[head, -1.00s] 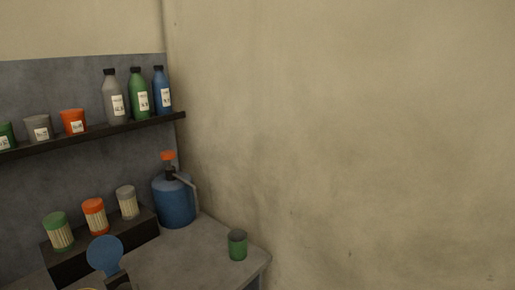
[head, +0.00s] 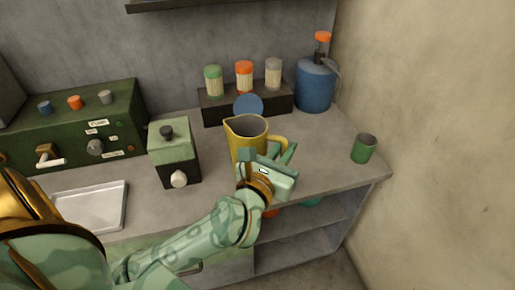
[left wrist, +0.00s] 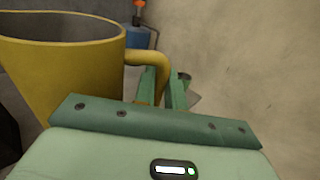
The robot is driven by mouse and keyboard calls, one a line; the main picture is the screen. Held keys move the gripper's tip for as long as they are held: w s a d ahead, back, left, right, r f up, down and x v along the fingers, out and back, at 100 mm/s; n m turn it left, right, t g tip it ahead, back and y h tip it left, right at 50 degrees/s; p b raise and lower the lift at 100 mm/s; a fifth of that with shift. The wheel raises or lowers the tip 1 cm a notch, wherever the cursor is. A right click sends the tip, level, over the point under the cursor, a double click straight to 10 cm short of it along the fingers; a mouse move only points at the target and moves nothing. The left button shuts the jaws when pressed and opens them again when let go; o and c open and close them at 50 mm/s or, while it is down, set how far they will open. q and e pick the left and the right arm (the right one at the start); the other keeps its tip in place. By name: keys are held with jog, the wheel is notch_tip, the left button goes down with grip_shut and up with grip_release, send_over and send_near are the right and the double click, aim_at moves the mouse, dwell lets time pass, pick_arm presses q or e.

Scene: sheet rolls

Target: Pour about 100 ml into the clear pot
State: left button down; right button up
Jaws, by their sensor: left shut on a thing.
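A yellow jug (head: 245,138) with a spout on its left side and a handle on its right is over the grey worktop. It appears upright, and I cannot tell whether it touches the worktop. My left gripper (head: 275,165) is shut on the jug's handle. In the left wrist view the jug (left wrist: 75,80) fills the left side, with its handle between the green fingers (left wrist: 163,88). The jug's inside looks grey, and no liquid level can be made out. I see no clear pot in these views. My right gripper is not in view.
A green cup (head: 364,148) stands near the right edge. Behind the jug are a blue disc (head: 248,105), a black stand (head: 215,113) with lidded jars, and a blue pump container (head: 316,85). A green-black box (head: 173,155) and white tray (head: 92,207) are left.

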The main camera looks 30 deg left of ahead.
pick_arm(q)
jog(key=w+d+f+b, duration=0.1)
jog(key=w+d+f, duration=0.1)
jog(key=w+f, duration=0.5)
jog(key=w+d+f+h, duration=0.1)
jog(key=w+d+f, duration=0.1)
jog(key=w+f, duration=0.4)
jog(key=shift+w+d+f+m+b, duration=0.3)
jog(key=shift+w+f+m+b, duration=0.1)
jog(key=shift+f, duration=0.3)
jog(key=shift+r, duration=0.1)
